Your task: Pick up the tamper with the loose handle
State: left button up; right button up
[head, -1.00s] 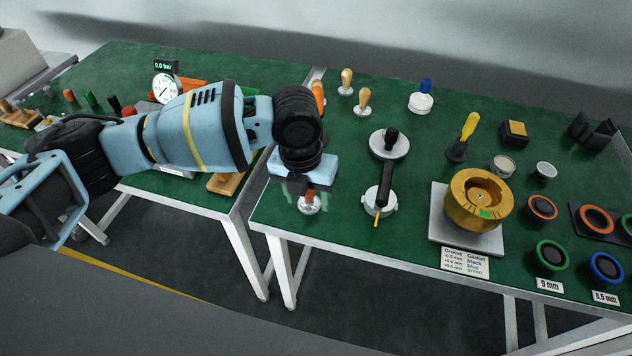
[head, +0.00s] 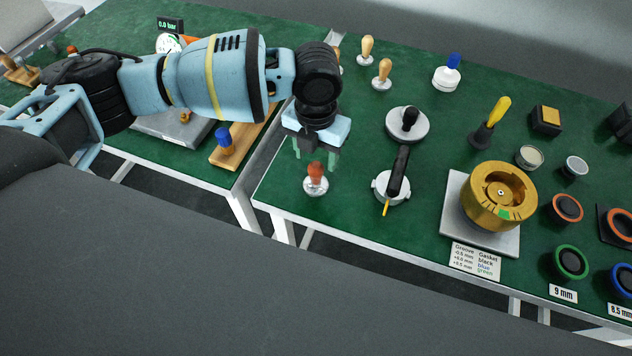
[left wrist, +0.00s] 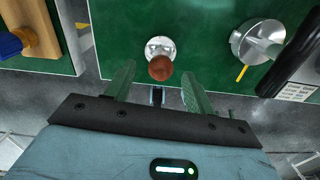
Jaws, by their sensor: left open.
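A tamper (head: 315,182) with a red-brown handle and a round silver base stands near the front left corner of the right green table. In the left wrist view the tamper (left wrist: 160,68) shows from above, its handle end beyond and between the two fingers. My left gripper (head: 315,156) is open and empty, its greenish see-through fingers above and slightly behind the tamper in the head view. The left gripper (left wrist: 156,72) also shows spread in the wrist view. I cannot tell whether the handle is loose. My right gripper is not in view.
A black-handled portafilter (head: 397,175) lies right of the tamper, with a black-knobbed silver disc (head: 408,126) behind it. Wooden-handled tools (head: 382,76) stand farther back. A brass ring part (head: 500,197) sits on a grey plate. A gap separates the two tables.

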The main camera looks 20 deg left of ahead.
aim_at(316, 164)
pick_arm(q)
jog(key=f, duration=0.5)
jog(key=shift+s, duration=0.3)
jog(key=shift+r, duration=0.1)
jog(key=shift+c, duration=0.3)
grip_shut()
